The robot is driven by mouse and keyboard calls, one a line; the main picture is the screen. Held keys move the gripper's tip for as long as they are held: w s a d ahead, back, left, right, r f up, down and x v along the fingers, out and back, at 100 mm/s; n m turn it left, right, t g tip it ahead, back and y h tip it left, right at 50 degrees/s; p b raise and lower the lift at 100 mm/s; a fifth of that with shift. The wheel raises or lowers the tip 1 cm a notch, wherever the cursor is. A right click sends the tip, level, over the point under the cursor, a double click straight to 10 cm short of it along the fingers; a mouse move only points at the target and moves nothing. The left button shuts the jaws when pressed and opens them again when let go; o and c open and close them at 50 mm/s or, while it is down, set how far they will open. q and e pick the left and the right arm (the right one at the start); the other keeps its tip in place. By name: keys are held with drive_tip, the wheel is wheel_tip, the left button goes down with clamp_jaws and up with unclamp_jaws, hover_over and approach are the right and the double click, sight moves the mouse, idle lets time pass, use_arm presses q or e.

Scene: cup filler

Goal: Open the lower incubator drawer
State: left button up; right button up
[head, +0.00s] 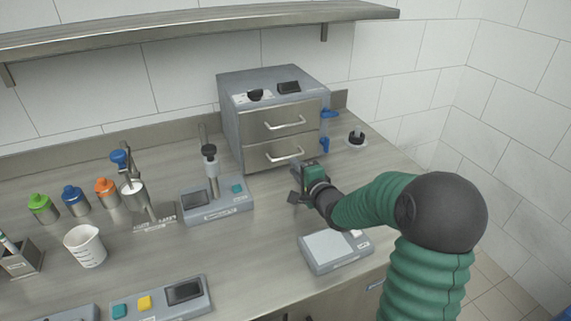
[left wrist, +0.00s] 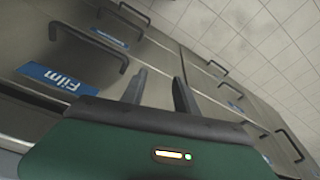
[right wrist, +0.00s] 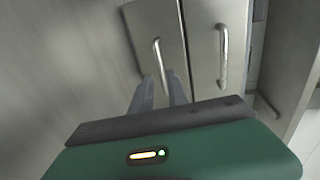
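The incubator (head: 240,115) is a grey box with two metal drawers at the back of the bench. Its lower drawer (head: 262,156) has a bar handle (head: 284,159) and looks shut. The upper drawer (head: 270,126) also looks shut. My left gripper (left wrist: 157,92) shows only in the left wrist view, open and empty, facing cabinet fronts with dark handles.
A device with a post (head: 217,203) stands left of the incubator. Bottles, a white cup (head: 85,246) and a keypad device (head: 165,300) are farther left. A shelf (head: 200,25) hangs above.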

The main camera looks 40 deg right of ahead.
sight(287, 158)
drive_tip(key=x, duration=0.2)
drive_tip(key=b+x, duration=0.1)
drive_tip(key=x, duration=0.4)
drive_tip(key=shift+d+f, duration=0.15)
drive_tip(key=shift+d, duration=0.15)
drive_tip(key=shift+w, duration=0.3)
drive_tip(key=shift+w+a, duration=0.1)
clamp_jaws()
idle(0.5)
